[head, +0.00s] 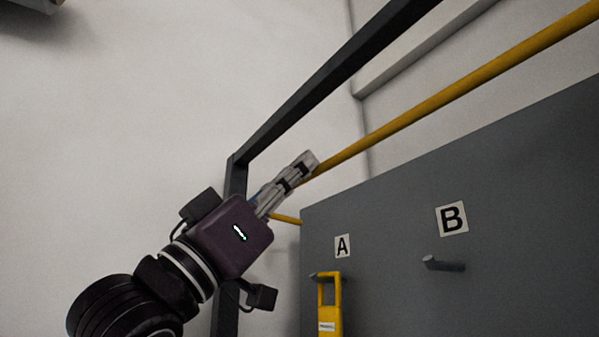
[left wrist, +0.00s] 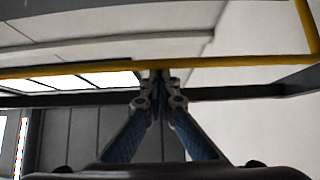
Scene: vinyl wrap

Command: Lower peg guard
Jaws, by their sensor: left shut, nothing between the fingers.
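The peg guard is a long yellow bar (head: 450,91). In the head view it slopes from the upper right down behind my left gripper, raised above the grey peg board (head: 400,212). In the left wrist view the bar (left wrist: 235,62) crosses just beyond the fingertips and bends upward at the right. My left gripper (head: 309,163) is shut and empty, its tips overlapping the bar in the picture. The fingers show shut in the left wrist view (left wrist: 157,78). I cannot tell whether they touch the bar. My right gripper is out of view.
Peg A carries a yellow tool or tag (head: 329,300) under label A (head: 342,246). Peg B (head: 444,264) is bare under label B (head: 452,218). A dark frame (head: 300,108) runs above and left of the board. Blank wall (head: 150,100) lies to the left.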

